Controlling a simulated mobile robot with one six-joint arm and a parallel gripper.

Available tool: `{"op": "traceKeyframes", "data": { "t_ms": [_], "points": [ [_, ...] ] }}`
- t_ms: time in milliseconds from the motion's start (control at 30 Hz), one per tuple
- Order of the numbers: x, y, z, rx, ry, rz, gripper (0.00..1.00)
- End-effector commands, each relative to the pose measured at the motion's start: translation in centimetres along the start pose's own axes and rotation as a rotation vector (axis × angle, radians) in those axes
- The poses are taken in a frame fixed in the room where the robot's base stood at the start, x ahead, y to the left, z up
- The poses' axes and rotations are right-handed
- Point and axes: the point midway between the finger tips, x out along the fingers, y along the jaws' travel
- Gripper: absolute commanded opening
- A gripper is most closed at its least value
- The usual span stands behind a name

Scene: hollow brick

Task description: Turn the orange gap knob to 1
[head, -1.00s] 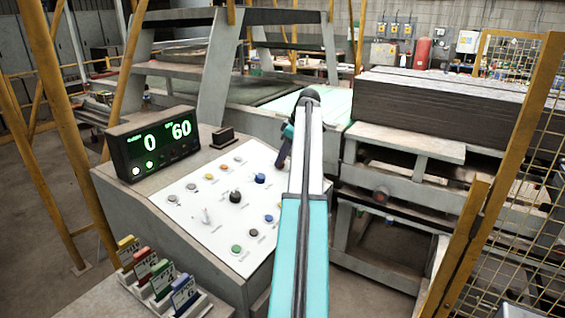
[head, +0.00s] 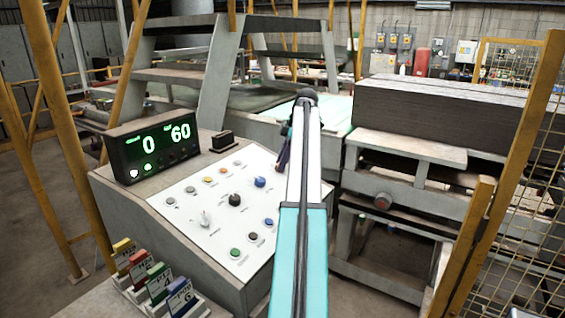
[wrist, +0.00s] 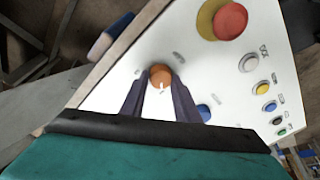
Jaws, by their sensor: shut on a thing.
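The orange gap knob (wrist: 160,75) is in the middle of the wrist view, with a short white mark on its lower side. My gripper (wrist: 160,84) has its two dark fingers on either side of the knob, shut on it. Small labels lie around the knob on the white panel, too blurred to read. The display (head: 152,145) reads 0 on the left and 60 on the right.
A blue button (wrist: 204,112) sits close to my right finger in the wrist view. A large red button on a yellow base (wrist: 229,21) is at upper right, with several small buttons below. Card tags (head: 158,283) stand in front of the panel; yellow posts flank the area.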

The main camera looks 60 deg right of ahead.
Motion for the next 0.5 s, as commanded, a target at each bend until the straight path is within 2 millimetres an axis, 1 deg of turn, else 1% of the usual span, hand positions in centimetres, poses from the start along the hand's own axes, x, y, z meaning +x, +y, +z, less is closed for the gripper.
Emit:
{"op": "traceKeyframes", "data": {
  "t_ms": [133, 167, 200, 267, 500],
  "points": [
    [0.06, -0.07, -0.01, -0.001, 0.0, -0.002, 0.06],
    [0.06, -0.07, -0.01, -0.001, 0.0, -0.002, 0.3],
    [0.06, -0.07, -0.02, -0.001, 0.0, -0.002, 0.37],
    [0.06, -0.06, -0.02, 0.0, 0.0, -0.002, 0.47],
    [0.04, -0.03, -0.02, 0.0, 0.0, -0.001, 0.47]
  ]
}}
